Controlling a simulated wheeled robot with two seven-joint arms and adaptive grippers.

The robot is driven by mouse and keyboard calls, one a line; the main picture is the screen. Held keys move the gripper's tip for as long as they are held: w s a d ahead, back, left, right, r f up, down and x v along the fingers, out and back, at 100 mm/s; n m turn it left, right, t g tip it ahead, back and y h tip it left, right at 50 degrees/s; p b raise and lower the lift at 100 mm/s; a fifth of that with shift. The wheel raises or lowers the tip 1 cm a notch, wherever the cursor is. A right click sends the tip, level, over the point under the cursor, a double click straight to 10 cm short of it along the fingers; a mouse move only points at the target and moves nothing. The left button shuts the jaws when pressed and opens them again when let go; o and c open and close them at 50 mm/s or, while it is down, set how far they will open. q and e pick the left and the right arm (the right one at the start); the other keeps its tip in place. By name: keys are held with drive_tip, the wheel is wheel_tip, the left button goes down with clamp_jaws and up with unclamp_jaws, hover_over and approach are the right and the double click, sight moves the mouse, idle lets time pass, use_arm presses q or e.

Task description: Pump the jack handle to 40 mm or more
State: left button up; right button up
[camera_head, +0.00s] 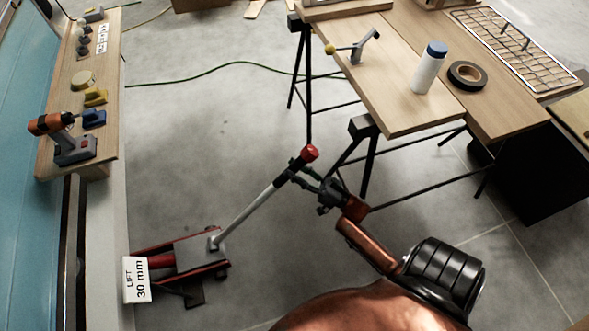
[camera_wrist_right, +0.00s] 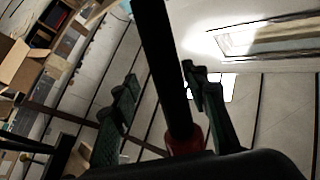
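The jack (camera_head: 200,252) stands on the grey floor at lower left, with a red and dark base. Its long handle (camera_head: 250,208) slants up to the right and ends in a red knob (camera_head: 309,153). A white label (camera_head: 137,280) by the jack reads "LIFT 30 mm". My right gripper (camera_head: 304,177) is at the handle's upper part, just below the knob. In the right wrist view the dark handle (camera_wrist_right: 165,70) passes between the two spread fingers, with a clear gap on the left finger's side; the red knob (camera_wrist_right: 186,140) shows close to the palm. My left gripper is out of view.
A wooden worktable (camera_head: 390,95) on dark trestle legs stands right of the knob, holding a white bottle (camera_head: 428,68) and a tape roll (camera_head: 467,75). A wooden shelf (camera_head: 95,130) with a drill (camera_head: 65,138) runs along the left. Floor between them is mostly clear, crossed by a green cable (camera_head: 215,70).

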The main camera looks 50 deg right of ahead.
drive_tip(key=shift+w+a+r, duration=0.1)
drive_tip(key=shift+a+r, duration=0.05)
drive_tip(key=v, duration=1.2)
idle(0.3)
